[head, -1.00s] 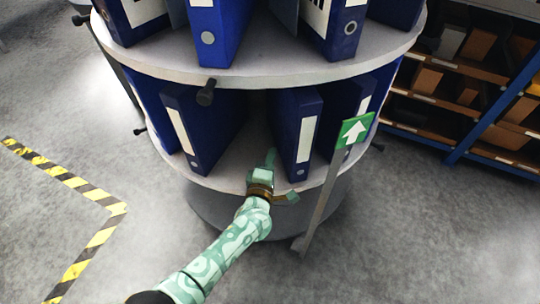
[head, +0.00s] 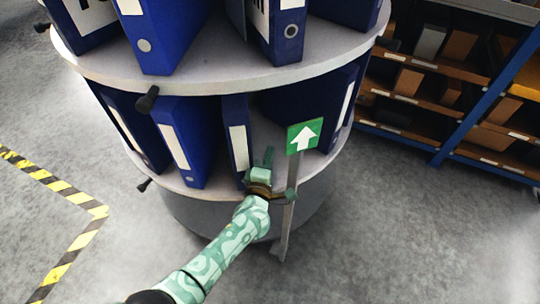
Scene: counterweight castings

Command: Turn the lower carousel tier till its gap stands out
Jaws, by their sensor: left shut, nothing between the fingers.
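The lower carousel tier (head: 200,195) is a pale round shelf carrying blue binders with white labels. A wide dark gap (head: 265,133) shows between the narrow-looking binder (head: 236,122) and the binder at the right (head: 341,105). My left gripper (head: 266,160) is shut and empty at the tier's front edge, close to the narrow-looking binder and left of the post. Contact with the binder cannot be told. My right gripper is out of view.
The upper tier (head: 240,78) with more binders overhangs the lower one and has a black knob (head: 147,99). A lower black knob (head: 144,185) sticks out at the left. Shelving with brown boxes (head: 450,90) stands at right. Yellow-black floor tape (head: 60,187) lies left.

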